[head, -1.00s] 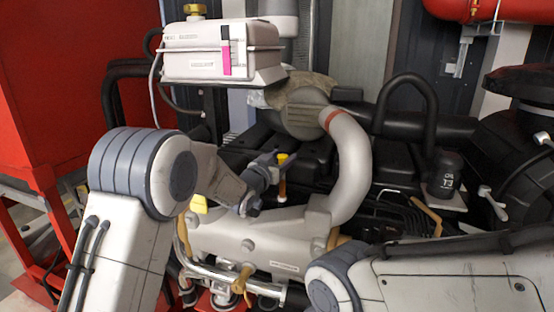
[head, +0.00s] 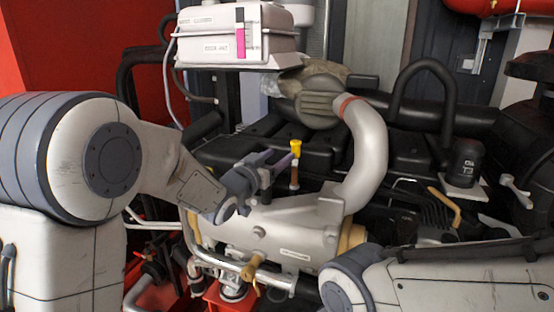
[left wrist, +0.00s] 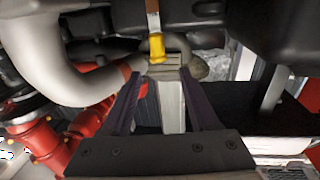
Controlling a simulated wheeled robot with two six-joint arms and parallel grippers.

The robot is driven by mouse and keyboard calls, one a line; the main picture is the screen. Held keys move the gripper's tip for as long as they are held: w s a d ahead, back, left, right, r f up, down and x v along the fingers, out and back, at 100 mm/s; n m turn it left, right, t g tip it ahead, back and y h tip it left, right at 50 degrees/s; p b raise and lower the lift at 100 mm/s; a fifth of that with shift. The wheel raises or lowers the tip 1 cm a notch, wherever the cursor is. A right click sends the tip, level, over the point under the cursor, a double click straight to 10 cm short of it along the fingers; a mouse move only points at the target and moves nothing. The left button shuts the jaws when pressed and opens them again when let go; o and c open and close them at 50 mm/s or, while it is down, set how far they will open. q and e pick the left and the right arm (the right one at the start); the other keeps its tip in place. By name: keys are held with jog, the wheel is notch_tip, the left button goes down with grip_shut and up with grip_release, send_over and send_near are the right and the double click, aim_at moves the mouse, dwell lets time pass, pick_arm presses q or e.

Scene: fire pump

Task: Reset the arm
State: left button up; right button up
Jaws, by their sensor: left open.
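A small upright part with a yellow cap (head: 296,146) and an orange-brown stem stands on the engine, just above the pale metal cylinder (head: 290,225). My left gripper (head: 280,163) is open and close to this part, at its left in the head view. The left wrist view shows the yellow cap (left wrist: 157,47) beyond the two dark fingertips (left wrist: 160,75), with nothing gripped between them. I cannot tell whether a finger touches the part. My right arm shows at the lower right of the head view, but its gripper is out of view.
A thick grey pipe (head: 368,150) curves down right of the yellow-capped part. Black hoses and engine covers fill the back. A red cabinet (head: 75,50) stands at left. Space around the gripper is tight.

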pick_arm(q)
jog(key=s+d+f+g+y, duration=0.3)
jog(key=s+f+g, duration=0.2)
jog(key=s+f, duration=0.3)
jog(key=s+a+f+g+y, duration=0.1)
jog(key=s+f+g, duration=0.2)
jog(key=s, duration=0.8)
jog(key=s+a+f+m+g+y, duration=0.1)
jog(key=s+a+f+g, duration=0.1)
jog(key=s, duration=0.9)
jog(key=s+a+f+m+g+y, duration=0.1)
jog(key=s+f+g, duration=0.3)
jog(key=s, duration=0.6)
jog(key=shift+s+a+f+g+y, duration=0.2)
jog(key=shift+s+g+y, duration=0.3)
jog(key=shift+g, duration=0.6)
jog(key=shift+w, duration=0.15)
